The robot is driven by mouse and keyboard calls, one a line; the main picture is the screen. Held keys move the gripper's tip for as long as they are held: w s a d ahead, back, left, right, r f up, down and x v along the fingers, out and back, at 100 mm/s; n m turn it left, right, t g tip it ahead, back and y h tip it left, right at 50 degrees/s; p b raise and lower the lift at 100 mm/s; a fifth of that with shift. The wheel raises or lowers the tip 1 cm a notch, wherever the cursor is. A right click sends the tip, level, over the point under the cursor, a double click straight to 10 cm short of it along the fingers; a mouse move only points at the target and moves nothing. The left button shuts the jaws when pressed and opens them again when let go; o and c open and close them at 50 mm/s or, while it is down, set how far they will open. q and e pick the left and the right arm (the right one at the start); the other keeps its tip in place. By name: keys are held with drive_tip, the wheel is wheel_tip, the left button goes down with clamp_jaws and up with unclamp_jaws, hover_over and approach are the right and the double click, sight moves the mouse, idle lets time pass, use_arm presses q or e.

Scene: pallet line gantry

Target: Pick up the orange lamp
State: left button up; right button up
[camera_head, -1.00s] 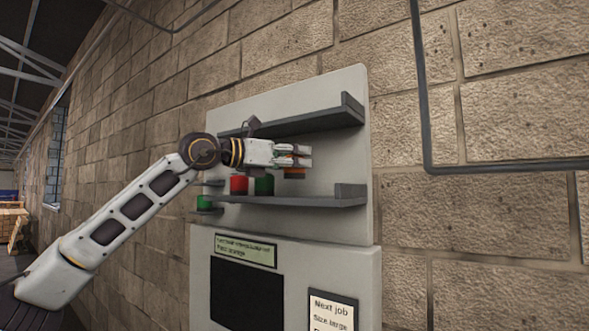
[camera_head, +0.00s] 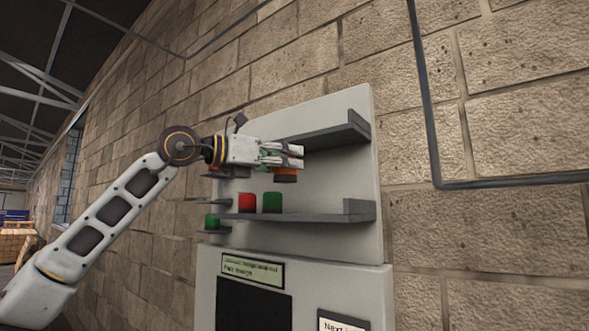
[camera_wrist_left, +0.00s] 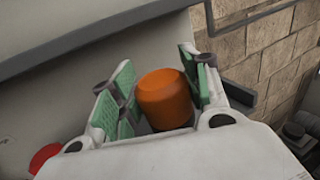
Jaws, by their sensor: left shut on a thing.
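The orange lamp (camera_wrist_left: 164,98) is between the green-padded fingers of my left gripper (camera_wrist_left: 160,90) in the left wrist view. In the head view the lamp (camera_head: 286,175) shows just below the fingers of my left gripper (camera_head: 284,158), clear above the lower shelf. My left gripper is shut on it. The fingers hide part of the lamp in the head view. My right gripper is not in view.
A red lamp (camera_head: 247,202) and a green lamp (camera_head: 272,202) stand on the lower shelf (camera_head: 310,216). Another green lamp (camera_head: 211,220) sits on a small ledge at the left. The upper shelf (camera_head: 320,138) is close to my gripper. A brick wall (camera_head: 480,120) stands behind.

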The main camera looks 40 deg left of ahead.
use_arm(q)
drive_tip(key=s+d+b, duration=0.1)
drive_tip(key=s+b, duration=0.2)
drive_tip(key=s, duration=1)
drive_tip(key=shift+d, duration=0.2)
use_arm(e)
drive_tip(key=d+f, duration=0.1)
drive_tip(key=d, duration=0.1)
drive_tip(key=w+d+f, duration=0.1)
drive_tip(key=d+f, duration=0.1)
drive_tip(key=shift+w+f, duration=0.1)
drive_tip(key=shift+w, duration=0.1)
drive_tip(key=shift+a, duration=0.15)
